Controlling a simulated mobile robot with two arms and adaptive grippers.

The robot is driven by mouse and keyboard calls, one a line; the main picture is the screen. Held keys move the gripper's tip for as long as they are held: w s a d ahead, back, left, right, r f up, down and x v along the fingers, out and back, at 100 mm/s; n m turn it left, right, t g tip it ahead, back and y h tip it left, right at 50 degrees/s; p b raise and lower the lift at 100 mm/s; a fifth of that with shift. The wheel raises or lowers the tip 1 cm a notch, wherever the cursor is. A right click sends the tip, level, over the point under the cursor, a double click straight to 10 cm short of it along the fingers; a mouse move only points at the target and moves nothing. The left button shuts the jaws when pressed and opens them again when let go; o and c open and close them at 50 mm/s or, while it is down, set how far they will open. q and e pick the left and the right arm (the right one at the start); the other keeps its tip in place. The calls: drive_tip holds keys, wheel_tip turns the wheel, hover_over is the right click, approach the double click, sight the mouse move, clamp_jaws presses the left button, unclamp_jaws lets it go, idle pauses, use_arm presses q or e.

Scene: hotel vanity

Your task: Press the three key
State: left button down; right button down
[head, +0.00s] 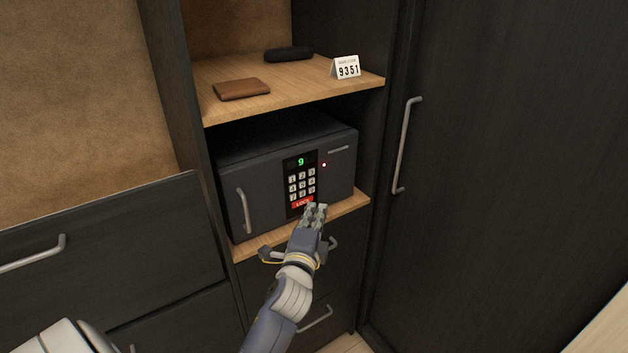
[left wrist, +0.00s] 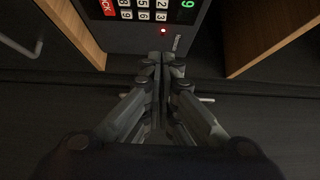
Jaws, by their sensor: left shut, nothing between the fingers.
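The dark safe (head: 262,165) sits in the cabinet niche; its keypad panel (head: 302,207) faces me. The three key (head: 312,173) is at the upper right of the pale keys, below the display (head: 301,161), which shows a green 9. In the left wrist view the panel appears turned sideways, with the three key (left wrist: 161,16) near the top edge. My left gripper (head: 316,210) is shut and empty, in front of the safe and just below and right of the red LOCK key (head: 302,203). Its closed fingertips (left wrist: 164,62) appear apart from the keys. My right gripper is not in view.
A wooden shelf (head: 300,91) above the safe holds a brown wallet (head: 241,90), a black case (head: 289,54) and a card reading 9351 (head: 346,68). The safe has a handle (head: 243,211) and a red light (head: 324,165). A wardrobe door handle (head: 406,145) is at right.

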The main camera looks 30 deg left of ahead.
use_arm(q)
drive_tip(key=shift+w, duration=0.15)
drive_tip(key=p, duration=0.2)
approach(311, 172)
drive_tip(key=w+d, duration=0.3)
drive_tip(key=w, duration=0.2)
drive_tip(key=a+p, duration=0.1)
drive_tip(key=w+a, duration=0.1)
drive_tip(key=a, duration=0.1)
drive_tip(key=shift+w+a+f+p, duration=0.15)
drive_tip(key=shift+w+a+p, duration=0.05)
drive_tip(key=shift+a+p, duration=0.2)
